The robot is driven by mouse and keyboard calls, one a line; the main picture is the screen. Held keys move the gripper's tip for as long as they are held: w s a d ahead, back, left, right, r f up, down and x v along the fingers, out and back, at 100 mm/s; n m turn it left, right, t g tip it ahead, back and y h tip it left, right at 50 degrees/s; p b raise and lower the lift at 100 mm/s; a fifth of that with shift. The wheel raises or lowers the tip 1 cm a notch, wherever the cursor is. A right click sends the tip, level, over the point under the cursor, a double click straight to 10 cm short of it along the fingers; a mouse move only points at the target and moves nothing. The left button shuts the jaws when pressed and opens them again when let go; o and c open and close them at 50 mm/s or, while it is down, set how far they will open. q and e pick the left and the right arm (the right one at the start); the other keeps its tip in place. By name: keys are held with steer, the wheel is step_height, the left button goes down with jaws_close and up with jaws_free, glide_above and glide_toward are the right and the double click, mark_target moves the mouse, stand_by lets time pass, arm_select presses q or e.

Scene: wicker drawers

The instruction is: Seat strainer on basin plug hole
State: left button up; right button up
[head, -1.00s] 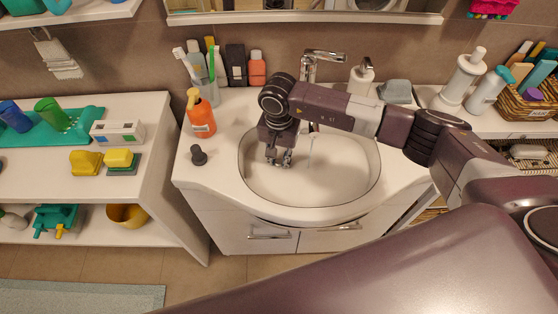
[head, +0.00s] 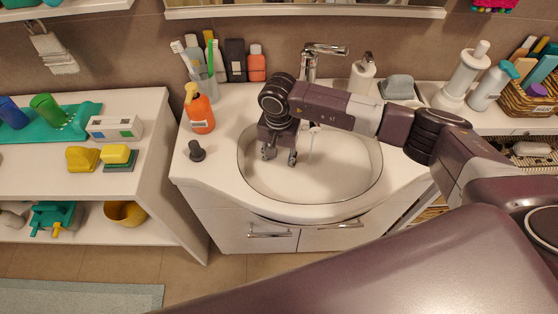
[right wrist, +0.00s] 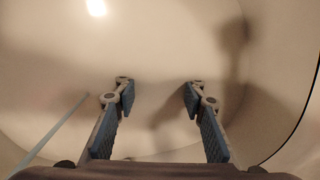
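The white basin (head: 345,178) is set in the vanity top, and its bowl fills the right wrist view (right wrist: 160,40). My right gripper (head: 280,155) is inside the left part of the basin, pointing down. In the right wrist view its two blue-padded fingers (right wrist: 158,90) are spread apart with nothing between them. I cannot make out the strainer or the plug hole in either view; the gripper and arm cover part of the bowl. My left gripper is not in view.
A dark stopper-like object (head: 196,151) stands on the counter left of the basin. An orange pump bottle (head: 200,113) and a toothbrush cup (head: 203,84) stand behind it. The faucet (head: 312,62) and soap dispenser (head: 362,75) are behind the basin. The front left counter is clear.

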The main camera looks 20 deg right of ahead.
mark_target(279, 161)
steer(key=shift+r, duration=0.2)
step_height(279, 161, up, 12)
steer(key=shift+f, duration=0.15)
stand_by(0.7)
